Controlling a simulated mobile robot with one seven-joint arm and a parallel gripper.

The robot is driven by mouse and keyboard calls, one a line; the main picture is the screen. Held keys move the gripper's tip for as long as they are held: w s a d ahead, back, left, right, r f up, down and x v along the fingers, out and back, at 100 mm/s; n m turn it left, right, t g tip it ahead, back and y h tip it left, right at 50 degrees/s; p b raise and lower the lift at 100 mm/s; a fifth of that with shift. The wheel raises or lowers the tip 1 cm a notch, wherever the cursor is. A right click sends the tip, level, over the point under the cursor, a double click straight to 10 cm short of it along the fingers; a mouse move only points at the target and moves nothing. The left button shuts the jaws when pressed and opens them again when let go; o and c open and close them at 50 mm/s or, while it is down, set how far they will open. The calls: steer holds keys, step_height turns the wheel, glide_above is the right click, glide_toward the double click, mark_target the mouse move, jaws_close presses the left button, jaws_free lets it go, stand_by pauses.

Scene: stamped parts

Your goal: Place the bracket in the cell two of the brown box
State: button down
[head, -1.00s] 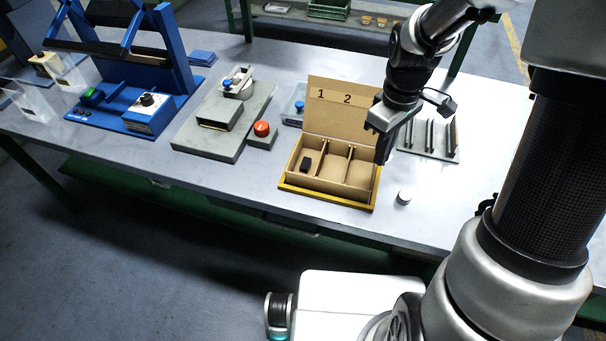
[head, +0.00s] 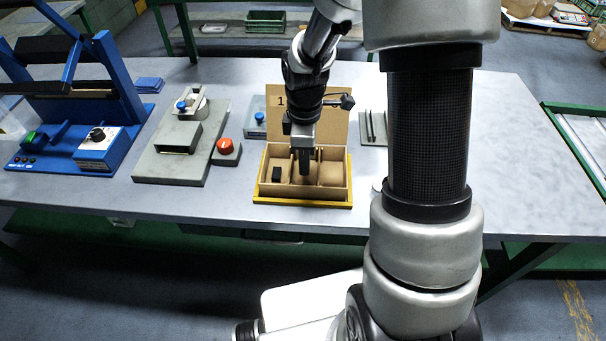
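The brown box (head: 346,189) stands on the table with its lid raised at the back. It has three cells in a row; the mark 1 shows on the lid and my arm covers the rest of the lid's middle. A small black part (head: 277,174) lies in the left cell; I cannot tell if it is the bracket. My gripper (head: 304,172) points down over the middle cell, its fingertips at or just inside the cell. Whether the fingers are open or hold anything is too small to tell.
A grey fixture (head: 170,165) and a red button (head: 225,146) stand left of the box. A blue press (head: 75,95) is at far left. A slotted grey rack (head: 373,127) is behind right, partly hidden by my arm. Free table lies at far right.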

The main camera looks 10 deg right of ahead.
steer(key=shift+f, duration=1.95)
steer(key=shift+f+b, duration=0.15)
steer(key=shift+b, duration=0.15)
steer(key=c, duration=2)
jaws_free()
